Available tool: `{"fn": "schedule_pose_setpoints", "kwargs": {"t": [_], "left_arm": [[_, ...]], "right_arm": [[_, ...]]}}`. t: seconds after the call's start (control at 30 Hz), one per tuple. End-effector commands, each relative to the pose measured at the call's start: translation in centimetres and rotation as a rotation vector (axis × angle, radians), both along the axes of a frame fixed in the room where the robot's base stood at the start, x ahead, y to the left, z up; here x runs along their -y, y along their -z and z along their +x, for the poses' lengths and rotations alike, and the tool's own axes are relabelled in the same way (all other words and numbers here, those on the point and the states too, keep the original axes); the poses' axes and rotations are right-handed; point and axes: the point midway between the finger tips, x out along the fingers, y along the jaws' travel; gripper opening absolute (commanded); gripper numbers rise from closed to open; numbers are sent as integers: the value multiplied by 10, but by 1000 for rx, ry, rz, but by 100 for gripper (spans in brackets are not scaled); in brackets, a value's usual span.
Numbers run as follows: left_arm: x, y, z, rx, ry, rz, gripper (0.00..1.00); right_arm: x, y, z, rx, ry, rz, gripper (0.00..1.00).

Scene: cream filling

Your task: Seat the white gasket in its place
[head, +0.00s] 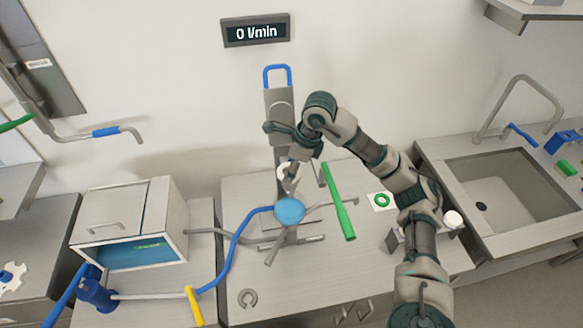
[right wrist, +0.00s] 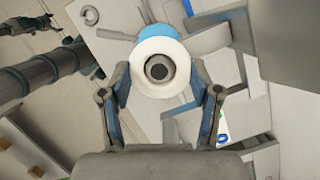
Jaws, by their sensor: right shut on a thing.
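The white gasket (head: 288,174) is a ring held by my right gripper (head: 291,168) just above the blue round part (head: 289,211) of the machine in the head view. In the right wrist view the white gasket (right wrist: 160,50) sits between the two fingers of the right gripper (right wrist: 162,85), its dark centre hole facing the camera. The blue part (right wrist: 152,32) shows just behind it there, and I cannot tell whether they touch. The fingers are shut on the gasket. My left gripper is not in view.
A blue hose (head: 232,255) and a green handle (head: 338,202) flank the machine. A green ring (head: 382,200) lies on a white pad at right. A white box (head: 127,208) stands left; a sink (head: 500,190) is right.

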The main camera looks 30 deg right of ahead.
Motion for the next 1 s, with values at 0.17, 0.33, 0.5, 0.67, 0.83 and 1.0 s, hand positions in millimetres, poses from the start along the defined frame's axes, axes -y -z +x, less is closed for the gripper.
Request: {"fn": "schedule_pose_setpoints", "kwargs": {"t": [0.17,0.33,0.5,0.67,0.83,1.0], "left_arm": [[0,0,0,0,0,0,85],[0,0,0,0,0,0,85],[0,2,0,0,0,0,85],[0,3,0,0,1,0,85],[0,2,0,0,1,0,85],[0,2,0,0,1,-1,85]], "right_arm": [[0,-1,0,2,0,1,27],[0,-1,0,2,-1,1,27],[0,1,0,2,-1,1,27],[0,2,0,2,-1,1,70],[0,2,0,2,-1,1,92],[0,2,0,2,-1,1,92]]}}
